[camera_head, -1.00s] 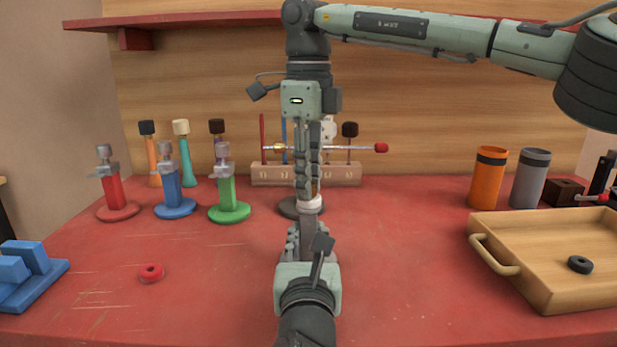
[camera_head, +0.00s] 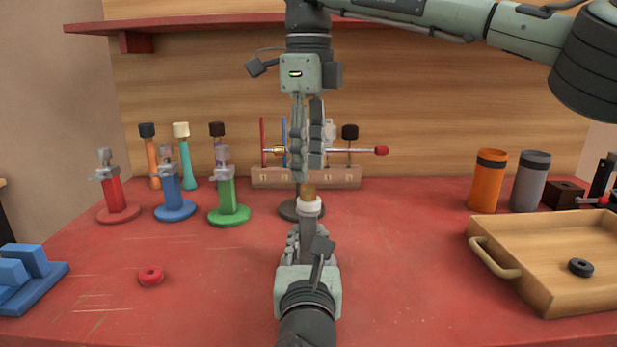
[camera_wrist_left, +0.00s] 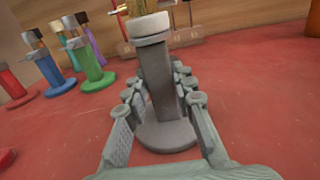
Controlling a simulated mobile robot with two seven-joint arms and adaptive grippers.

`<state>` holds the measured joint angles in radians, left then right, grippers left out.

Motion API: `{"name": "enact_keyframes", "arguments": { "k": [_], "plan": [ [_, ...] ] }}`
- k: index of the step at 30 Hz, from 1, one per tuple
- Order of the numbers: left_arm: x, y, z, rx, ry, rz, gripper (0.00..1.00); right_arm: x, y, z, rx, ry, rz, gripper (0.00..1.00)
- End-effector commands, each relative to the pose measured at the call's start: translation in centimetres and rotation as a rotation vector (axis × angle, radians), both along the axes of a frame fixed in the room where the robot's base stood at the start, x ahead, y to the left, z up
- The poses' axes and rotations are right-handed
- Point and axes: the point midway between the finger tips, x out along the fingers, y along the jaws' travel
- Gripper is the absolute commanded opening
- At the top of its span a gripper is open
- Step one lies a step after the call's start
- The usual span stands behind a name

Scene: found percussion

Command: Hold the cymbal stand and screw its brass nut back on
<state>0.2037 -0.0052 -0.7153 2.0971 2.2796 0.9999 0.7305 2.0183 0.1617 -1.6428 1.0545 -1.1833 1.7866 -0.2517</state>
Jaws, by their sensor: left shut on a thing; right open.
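The cymbal stand is a grey post (camera_head: 308,227) with a white collar (camera_head: 309,208) near its top. The brass nut (camera_head: 308,191) sits on top, above the collar; how far it is threaded I cannot tell. My left gripper (camera_head: 306,240) is shut around the post below the collar. The left wrist view shows the upright post (camera_wrist_left: 155,75) between the fingers, its round grey base (camera_wrist_left: 165,138) on the table, and the nut (camera_wrist_left: 139,6) cut off by the top edge. My right gripper (camera_head: 308,172) points down just above the nut, open and empty.
Red (camera_head: 115,197), blue (camera_head: 172,192) and green (camera_head: 228,200) clamp stands stand at left. A wooden rack (camera_head: 343,176) is behind. A wooden tray (camera_head: 525,285) is at right, an orange cup (camera_head: 487,180) beyond. A red ring (camera_head: 151,276) lies front left.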

Motion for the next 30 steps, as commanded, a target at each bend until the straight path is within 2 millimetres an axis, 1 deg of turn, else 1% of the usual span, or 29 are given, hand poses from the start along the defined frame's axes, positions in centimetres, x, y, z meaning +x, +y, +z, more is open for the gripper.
{"name": "enact_keyframes", "arguments": {
  "k": [1,3,6,10,15,24,25,30],
  "plan": [
    [0.0,0.0,0.0,0.000,0.000,0.000,0.00,0.0,0.1,1.3,0.002,-0.002,-0.001,0.45],
    [0.0,0.0,0.0,0.000,0.000,0.000,0.00,0.0,0.1,2.9,0.001,-0.003,-0.001,0.45],
    [0.0,0.0,0.0,0.000,0.000,0.000,0.00,0.0,0.1,4.8,0.001,-0.003,-0.001,0.45],
    [0.0,0.0,0.0,0.000,0.000,0.000,0.00,0.0,0.1,6.8,0.000,-0.002,0.000,0.45],
    [0.0,0.0,0.0,0.000,0.000,0.000,0.00,0.0,0.0,8.0,0.000,0.000,0.000,0.45],
    [0.0,0.0,0.0,0.000,0.000,0.000,0.00,0.0,0.0,8.1,0.000,0.000,0.001,0.45],
    [0.0,0.0,0.0,0.000,0.000,0.000,0.28,0.0,0.0,8.1,0.000,0.000,0.001,0.45],
    [0.0,0.0,0.0,0.000,0.000,0.000,0.49,0.0,0.0,8.1,0.000,0.000,0.000,0.45]
  ]
}}
